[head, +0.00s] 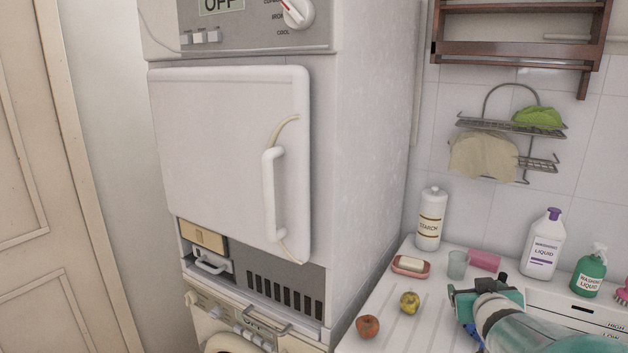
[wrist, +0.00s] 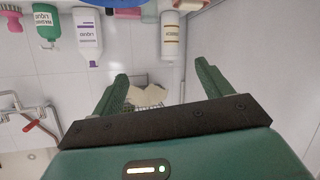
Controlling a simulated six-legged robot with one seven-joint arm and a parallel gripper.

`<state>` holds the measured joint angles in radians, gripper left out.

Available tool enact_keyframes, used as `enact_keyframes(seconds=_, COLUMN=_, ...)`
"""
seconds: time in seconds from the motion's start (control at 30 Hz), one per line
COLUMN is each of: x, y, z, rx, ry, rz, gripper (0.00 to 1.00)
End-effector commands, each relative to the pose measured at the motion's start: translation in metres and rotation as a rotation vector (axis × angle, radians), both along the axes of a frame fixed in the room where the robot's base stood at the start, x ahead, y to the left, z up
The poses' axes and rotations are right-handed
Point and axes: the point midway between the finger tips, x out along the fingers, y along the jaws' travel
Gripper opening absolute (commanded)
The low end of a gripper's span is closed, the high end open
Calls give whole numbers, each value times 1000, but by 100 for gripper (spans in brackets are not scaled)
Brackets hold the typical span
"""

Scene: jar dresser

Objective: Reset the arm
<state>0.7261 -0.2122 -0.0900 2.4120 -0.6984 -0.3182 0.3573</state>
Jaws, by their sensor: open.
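My gripper (wrist: 162,72) is open in the wrist view, with its two green fingers spread apart and nothing between them. In the head view my green and white arm reaches in from the lower right corner, and the gripper (head: 468,308) is over the white counter (head: 385,325). It is to the right of a yellow apple (head: 409,303) and a red apple (head: 368,327). The wrist view looks toward the tiled wall with the bottles upside down. A pale cloth (wrist: 147,96) on the wire rack shows beyond the fingers.
A starch bottle (head: 430,218), soap dish (head: 411,266), cup (head: 458,264), pink roll (head: 484,260), liquid bottle (head: 543,243) and green pump bottle (head: 589,270) stand close around the arm. A wire rack (head: 510,127) hangs behind. A tall white appliance (head: 230,150) with its door closed is at left.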

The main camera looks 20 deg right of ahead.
Motion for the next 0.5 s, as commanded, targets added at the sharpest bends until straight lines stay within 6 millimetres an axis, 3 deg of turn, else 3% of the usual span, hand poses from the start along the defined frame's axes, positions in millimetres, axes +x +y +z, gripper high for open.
enact_keyframes(seconds=0.03, x=7, y=25, z=8, rx=11, ry=25, rz=9, gripper=78)
enact_keyframes(seconds=0.1, x=9, y=58, z=10, rx=42, ry=79, rz=13, gripper=78)
enact_keyframes(seconds=0.27, x=0, y=142, z=9, rx=139, ry=221, rz=70, gripper=78)
enact_keyframes(seconds=0.5, x=-55, y=275, z=-3, rx=298, ry=480, rz=280, gripper=78)
